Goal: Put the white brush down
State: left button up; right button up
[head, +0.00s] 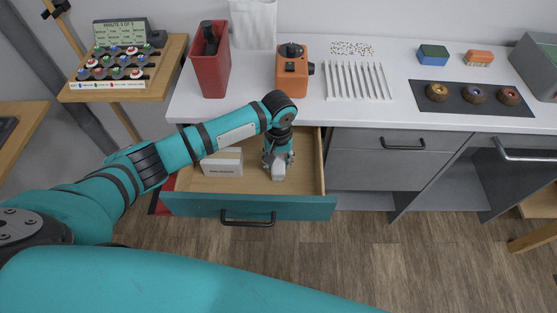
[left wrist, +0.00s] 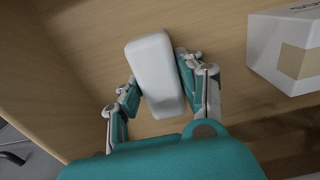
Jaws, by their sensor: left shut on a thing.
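The white brush (left wrist: 155,70) shows in the left wrist view as a plain white rounded block between the two fingers of my left gripper (left wrist: 158,88). The gripper is shut on it. In the head view my left gripper (head: 278,157) reaches down into the open teal-fronted drawer (head: 300,205), and the white brush (head: 278,173) shows below its fingers. I cannot tell whether the brush touches the drawer floor. Its underside is hidden. My right gripper is not in view.
A white box (head: 222,163) stands in the drawer left of the gripper. The drawer floor right of the gripper is clear. On the white counter (head: 400,60) above stand a red bin (head: 209,65), an orange device (head: 292,75), a white rack (head: 357,81) and a blue-green sponge (head: 433,55).

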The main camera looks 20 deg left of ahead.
aim_at(279, 160)
pick_arm(q)
jog(key=o, duration=1.1)
jog(key=shift+f, duration=0.15)
notch_tip(279, 160, up, 12)
jog(key=shift+r, duration=0.2)
